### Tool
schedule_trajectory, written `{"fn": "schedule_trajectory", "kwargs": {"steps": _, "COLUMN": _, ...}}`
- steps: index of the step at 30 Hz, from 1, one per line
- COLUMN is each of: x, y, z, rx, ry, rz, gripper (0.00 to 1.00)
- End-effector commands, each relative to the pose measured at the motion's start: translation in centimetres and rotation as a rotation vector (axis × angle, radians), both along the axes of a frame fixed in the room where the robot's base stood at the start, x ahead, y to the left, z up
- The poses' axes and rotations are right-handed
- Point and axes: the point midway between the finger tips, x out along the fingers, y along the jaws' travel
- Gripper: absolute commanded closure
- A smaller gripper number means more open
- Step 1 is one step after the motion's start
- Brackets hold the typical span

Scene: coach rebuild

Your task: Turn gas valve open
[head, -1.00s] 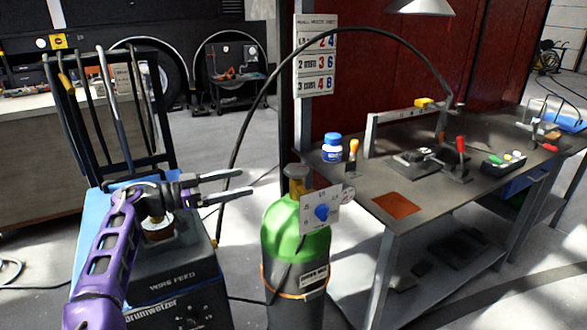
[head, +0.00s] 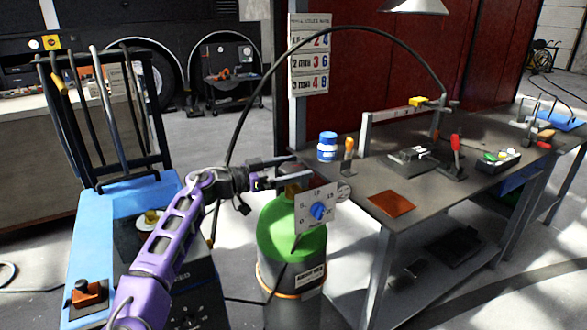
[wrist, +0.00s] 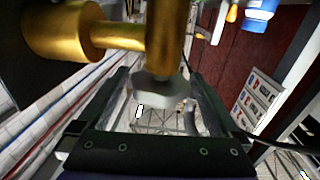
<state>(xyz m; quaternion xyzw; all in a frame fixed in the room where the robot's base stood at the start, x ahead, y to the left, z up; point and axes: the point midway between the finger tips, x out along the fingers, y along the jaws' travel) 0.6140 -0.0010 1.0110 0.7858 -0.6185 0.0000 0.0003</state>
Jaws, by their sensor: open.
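The gas cylinder (head: 290,236) has a green shoulder and stands upright left of the workbench. In the wrist view, a brass valve fitting (wrist: 168,38) with a grey faceted end piece (wrist: 160,90) appears between the open fingers (wrist: 160,74). I cannot tell whether the fingers touch it. The fingers partly hide the cylinder's top in the head view.
The workbench (head: 350,190) is close on the right, with a blue-and-white jar (head: 327,147) and clamps on it. A blue welding cart (head: 100,235) stands left. A black hose (head: 238,125) arches over the cylinder. Open floor lies behind.

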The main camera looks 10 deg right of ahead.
Motion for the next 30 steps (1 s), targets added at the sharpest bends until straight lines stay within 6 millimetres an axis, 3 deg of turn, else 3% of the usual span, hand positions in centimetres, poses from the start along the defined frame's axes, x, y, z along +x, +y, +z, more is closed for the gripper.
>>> {"fn": "schedule_trajectory", "kwargs": {"steps": 6, "x": 0.01, "y": -0.03, "z": 0.0, "rx": 0.0, "ry": 0.0, "rz": 0.0, "gripper": 0.0}}
{"fn": "schedule_trajectory", "kwargs": {"steps": 20, "x": 0.01, "y": 0.01, "z": -0.01, "rx": 0.001, "ry": 0.0, "rz": 0.0, "gripper": 0.83}}
{"fn": "schedule_trajectory", "kwargs": {"steps": 30, "x": -0.05, "y": 0.03, "z": -0.03, "rx": 0.002, "ry": 0.0, "rz": 0.05, "gripper": 0.83}}
